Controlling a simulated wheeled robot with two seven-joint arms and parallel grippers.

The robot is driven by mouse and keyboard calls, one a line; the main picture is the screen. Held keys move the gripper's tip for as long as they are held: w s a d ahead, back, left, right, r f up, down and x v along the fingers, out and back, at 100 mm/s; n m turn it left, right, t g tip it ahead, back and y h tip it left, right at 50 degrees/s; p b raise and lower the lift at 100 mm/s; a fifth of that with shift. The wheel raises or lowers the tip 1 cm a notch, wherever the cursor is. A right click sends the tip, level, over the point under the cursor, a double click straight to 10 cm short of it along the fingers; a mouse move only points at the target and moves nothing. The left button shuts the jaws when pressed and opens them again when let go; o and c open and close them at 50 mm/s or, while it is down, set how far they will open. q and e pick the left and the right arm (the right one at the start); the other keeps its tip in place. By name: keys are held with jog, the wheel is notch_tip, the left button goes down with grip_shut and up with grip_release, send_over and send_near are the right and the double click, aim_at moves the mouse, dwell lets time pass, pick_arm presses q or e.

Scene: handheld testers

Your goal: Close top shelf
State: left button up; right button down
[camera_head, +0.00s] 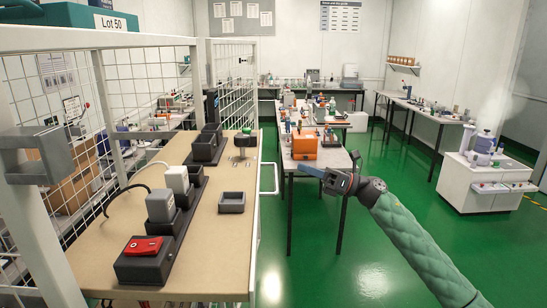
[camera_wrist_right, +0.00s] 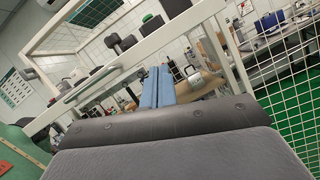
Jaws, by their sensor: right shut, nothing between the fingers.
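The top shelf (camera_head: 215,245) is a tan board in a white rack on the left of the head view, holding several devices. A white bar handle (camera_head: 274,178) is on its right edge. My right gripper (camera_head: 312,171) is to the right of this handle, apart from it, with its blue fingers pointing left toward it. In the right wrist view the gripper's blue fingers (camera_wrist_right: 157,88) are together and empty, with a white rack bar (camera_wrist_right: 135,58) and a pale handle (camera_wrist_right: 95,84) beyond them. My left gripper is not in view.
Black-based testers (camera_head: 145,260) and a small grey tray (camera_head: 231,202) sit on the shelf. A white wire-mesh side (camera_head: 115,135) bounds it. Behind my right gripper is a table with an orange box (camera_head: 305,146). Green floor (camera_head: 385,265) is open at the right.

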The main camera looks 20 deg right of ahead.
jog(key=d+r+n+g+h, duration=0.2)
jog(key=d+r+n+g, duration=0.2)
jog(key=d+n, duration=0.15)
pick_arm(q)
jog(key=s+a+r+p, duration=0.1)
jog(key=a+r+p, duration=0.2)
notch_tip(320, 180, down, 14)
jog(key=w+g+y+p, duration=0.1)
jog(key=p, duration=0.2)
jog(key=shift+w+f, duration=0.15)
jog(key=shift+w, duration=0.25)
pick_arm(e)
jog(key=s+x, duration=0.1)
jog(key=x, duration=1.3)
jog(key=shift+a+f, duration=0.3)
jog(key=shift+a, duration=0.2)
jog(key=shift+w+n, duration=0.1)
jog(key=shift+n, duration=0.15)
